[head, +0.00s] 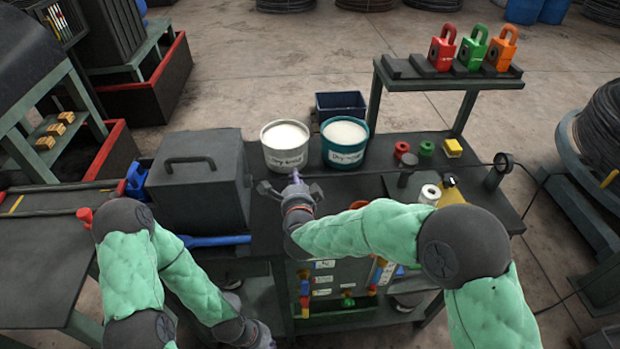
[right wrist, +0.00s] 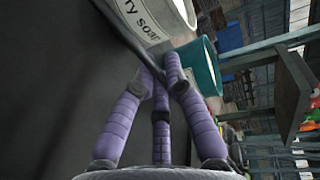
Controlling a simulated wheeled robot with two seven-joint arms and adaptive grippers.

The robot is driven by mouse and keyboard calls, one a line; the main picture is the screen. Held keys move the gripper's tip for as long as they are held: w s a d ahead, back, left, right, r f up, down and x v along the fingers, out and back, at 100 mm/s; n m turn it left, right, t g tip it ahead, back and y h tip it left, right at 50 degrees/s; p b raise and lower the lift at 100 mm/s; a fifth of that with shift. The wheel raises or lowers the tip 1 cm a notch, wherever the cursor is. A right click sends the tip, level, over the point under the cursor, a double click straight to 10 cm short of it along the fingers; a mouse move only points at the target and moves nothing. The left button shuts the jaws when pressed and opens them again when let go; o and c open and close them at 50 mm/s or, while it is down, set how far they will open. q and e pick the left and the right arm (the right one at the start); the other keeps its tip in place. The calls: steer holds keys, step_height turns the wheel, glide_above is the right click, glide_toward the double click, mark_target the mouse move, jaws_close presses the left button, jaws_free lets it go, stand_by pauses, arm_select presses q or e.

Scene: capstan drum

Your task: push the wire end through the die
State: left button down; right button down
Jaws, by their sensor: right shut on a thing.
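The dark wire (head: 352,174) runs across the bench from the ring guide (head: 503,162) on the right toward the dark box with a handle (head: 198,178) on the left. My right gripper (head: 296,180) is shut on the wire just in front of the white bucket. In the right wrist view its purple fingers (right wrist: 163,80) meet on the wire, which shows beyond them (right wrist: 128,38). I cannot make out the die's hole, and the wire's tip is not clear beside the box. My left gripper (head: 262,338) is low at the bottom edge, away from the wire; its fingers are too small to read.
A white bucket (head: 285,160) and a teal bucket (head: 344,155) stand close behind the wire. A blue bin (head: 340,104) is behind them. Red and green pieces and a yellow block (head: 453,147) sit right. Padlocks (head: 473,48) stand on the raised shelf.

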steer(key=shift+a, duration=0.2)
steer(key=c, duration=1.3)
jaws_free()
steer(key=shift+o, duration=0.2)
steer(key=s+r, duration=0.2)
steer(key=s, duration=0.9)
steer(key=shift+s+d+r, duration=0.15)
steer(key=shift+s+d, duration=0.05)
steer(key=shift+s, duration=0.2)
